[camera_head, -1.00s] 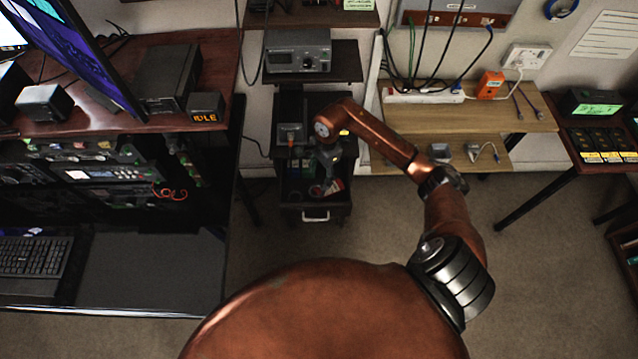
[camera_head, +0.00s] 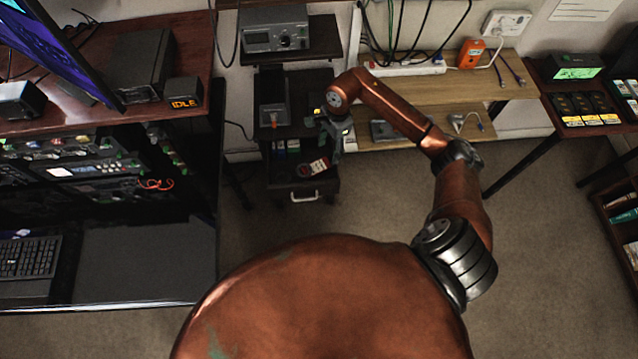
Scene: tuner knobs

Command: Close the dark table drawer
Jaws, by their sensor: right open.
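The dark table (camera_head: 316,88) stands at upper centre, and its drawer (camera_head: 328,186) is pulled out toward me. The drawer has a pale handle (camera_head: 303,197) on its front. A red-and-white item (camera_head: 313,168) and several small coloured items lie inside. My right gripper (camera_head: 337,143) is open and empty, above the right side of the table and drawer. It appears apart from the handle; whether it touches the drawer's edge I cannot tell. The arm hides part of the table's right side. My left gripper is not in view.
A dark device (camera_head: 273,103) stands on the table top. A grey instrument (camera_head: 275,30) sits on a shelf behind. A wooden bench (camera_head: 430,95) with a power strip (camera_head: 404,67) is to the right. A desk with a monitor (camera_head: 50,45) is left. Floor in front is clear.

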